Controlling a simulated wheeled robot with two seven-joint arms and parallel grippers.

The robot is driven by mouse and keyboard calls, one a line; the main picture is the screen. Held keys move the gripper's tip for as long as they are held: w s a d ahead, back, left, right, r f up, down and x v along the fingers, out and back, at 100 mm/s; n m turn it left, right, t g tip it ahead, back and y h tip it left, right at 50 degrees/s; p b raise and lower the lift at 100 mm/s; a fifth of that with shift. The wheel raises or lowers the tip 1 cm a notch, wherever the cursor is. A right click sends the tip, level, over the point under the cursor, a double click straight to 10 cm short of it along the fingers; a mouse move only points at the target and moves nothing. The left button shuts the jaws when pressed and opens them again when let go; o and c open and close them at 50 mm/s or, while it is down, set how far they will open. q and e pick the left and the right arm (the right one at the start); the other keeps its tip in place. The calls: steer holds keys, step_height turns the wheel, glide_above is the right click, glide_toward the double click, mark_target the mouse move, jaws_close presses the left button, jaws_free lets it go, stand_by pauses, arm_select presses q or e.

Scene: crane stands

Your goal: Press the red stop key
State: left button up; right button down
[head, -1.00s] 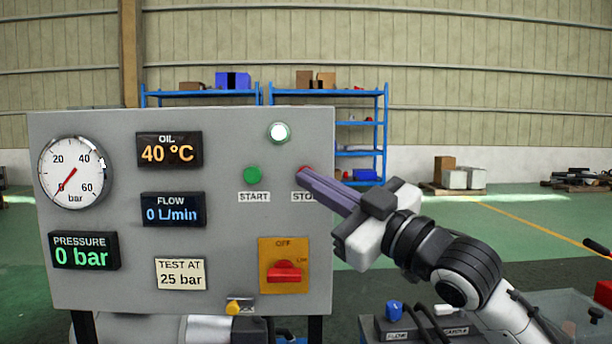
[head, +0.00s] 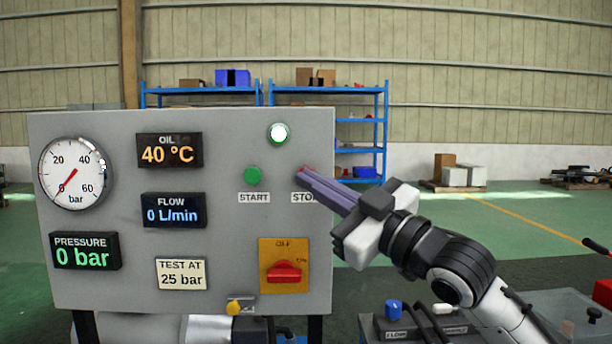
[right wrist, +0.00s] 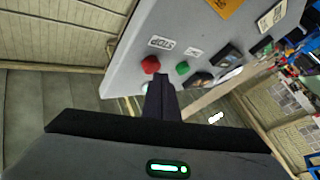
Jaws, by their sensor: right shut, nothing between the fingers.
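The red stop key (head: 304,169) is on the grey panel (head: 100,290), above the STOP label, and is mostly hidden behind my fingers in the head view. It shows whole as a red knob in the right wrist view (right wrist: 150,64). My right gripper (head: 302,178) is shut and empty, with its purple fingers pointing at the key. My left gripper is not in view.
The green start key (head: 252,175) is left of the stop key. A lamp (head: 278,133) above glows white. A red rotary switch (head: 284,271) sits on a yellow plate below. The gauge (head: 73,172) and pressure display (head: 84,252) read zero. A box with a blue knob (head: 394,309) stands lower right.

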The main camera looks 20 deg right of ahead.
steer(key=shift+w+d+p, duration=0.15)
steer(key=shift+w+p, duration=0.2)
steer(key=shift+w, duration=0.15)
stand_by(0.5)
steer(key=shift+s, duration=0.1)
steer(key=shift+s+a, duration=0.25)
steer(key=shift+s, duration=0.55)
steer(key=s, duration=0.2)
steer(key=s+a, duration=0.1)
steer(key=s, duration=0.1)
steer(key=shift+s+a, duration=0.2)
steer(key=shift+s, duration=0.2)
stand_by(0.6)
